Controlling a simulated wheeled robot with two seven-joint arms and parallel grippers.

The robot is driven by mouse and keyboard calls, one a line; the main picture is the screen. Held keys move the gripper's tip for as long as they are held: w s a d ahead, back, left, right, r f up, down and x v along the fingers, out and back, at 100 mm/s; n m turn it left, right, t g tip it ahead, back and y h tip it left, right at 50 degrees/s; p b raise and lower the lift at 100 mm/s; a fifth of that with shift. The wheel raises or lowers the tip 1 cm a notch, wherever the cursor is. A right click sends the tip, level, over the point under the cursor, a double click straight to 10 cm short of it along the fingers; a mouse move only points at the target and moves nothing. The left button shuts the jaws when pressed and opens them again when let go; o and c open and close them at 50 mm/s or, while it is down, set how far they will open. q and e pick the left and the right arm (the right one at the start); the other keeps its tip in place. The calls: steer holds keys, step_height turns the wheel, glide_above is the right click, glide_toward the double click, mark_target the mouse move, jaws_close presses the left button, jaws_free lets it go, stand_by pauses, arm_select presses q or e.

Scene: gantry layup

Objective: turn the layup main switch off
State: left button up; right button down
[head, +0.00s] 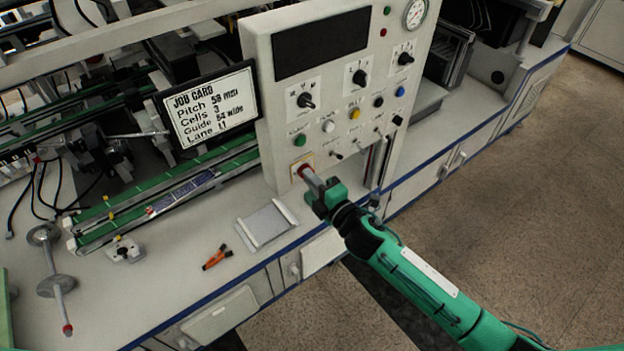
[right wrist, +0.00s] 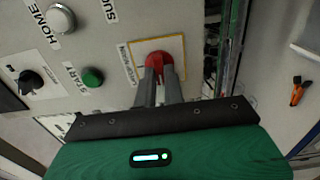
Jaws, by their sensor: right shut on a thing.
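The layup main switch (head: 302,168) is a red knob on a yellow-edged plate, low on the left of the light control panel (head: 264,85). In the right wrist view the red knob (right wrist: 158,59) sits between the tips of my two grey fingers. My right gripper (head: 309,177) reaches it from the front right and is shut on it; the fingers (right wrist: 159,76) hide part of the knob. The exact angle of the knob is hard to tell. My left gripper is not in view.
A green button (head: 299,141), a white button (head: 328,126), dark rotary knobs and small toggles sit above and beside the switch. A job card screen (head: 210,103) stands left of the panel. A small tray (head: 267,224) and an orange-black tool (head: 217,257) lie on the bench below.

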steer(key=c, duration=1.5)
jaws_free()
steer(key=shift+s, duration=0.1)
steer(key=b+v, duration=0.4)
steer(key=v, duration=0.9)
steer(key=shift+s+d, duration=0.25)
